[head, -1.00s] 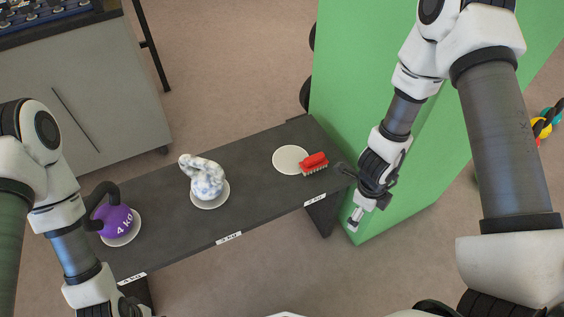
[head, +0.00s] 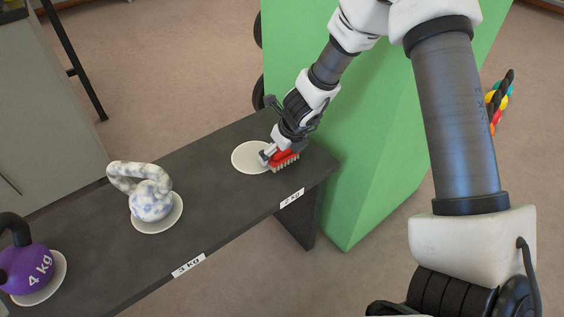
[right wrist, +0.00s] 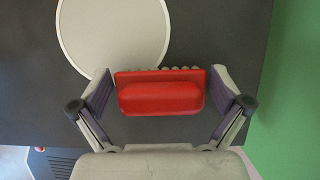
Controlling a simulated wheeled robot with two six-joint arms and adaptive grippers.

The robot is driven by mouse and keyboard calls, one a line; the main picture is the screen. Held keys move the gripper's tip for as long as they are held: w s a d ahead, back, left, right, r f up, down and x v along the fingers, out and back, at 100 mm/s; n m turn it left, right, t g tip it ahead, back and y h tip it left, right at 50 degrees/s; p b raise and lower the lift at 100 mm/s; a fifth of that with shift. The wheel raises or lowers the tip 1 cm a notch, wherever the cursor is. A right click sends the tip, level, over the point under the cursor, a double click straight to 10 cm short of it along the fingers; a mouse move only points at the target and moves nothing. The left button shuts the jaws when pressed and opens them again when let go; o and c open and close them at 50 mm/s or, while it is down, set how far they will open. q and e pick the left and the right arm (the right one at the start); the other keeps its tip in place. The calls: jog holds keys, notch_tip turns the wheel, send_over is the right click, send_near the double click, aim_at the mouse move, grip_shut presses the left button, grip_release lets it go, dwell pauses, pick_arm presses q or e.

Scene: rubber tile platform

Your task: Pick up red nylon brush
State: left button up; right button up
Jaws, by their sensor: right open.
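In the right wrist view the brush (right wrist: 160,95) lies crosswise between the two fingers of my right gripper (right wrist: 158,92). The fingers are open, one at each end of the brush. In the head view my right gripper (head: 274,148) is down at the brush and hides part of it. My left gripper is not in view.
The dark bench (head: 225,205) carries a white disc (head: 247,157), a marbled kettlebell (head: 150,198) and a purple kettlebell (head: 27,268). A green block (head: 375,150) stands close to the right of the bench. A grey cabinet (head: 45,110) is at the left.

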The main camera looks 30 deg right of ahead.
jog(key=shift+r, duration=0.15)
jog(key=c, duration=0.8)
notch_tip(320, 180, up, 28)
jog(key=p, duration=2.6)
jog(key=shift+o, duration=1.3)
jog(key=shift+c, duration=0.7)
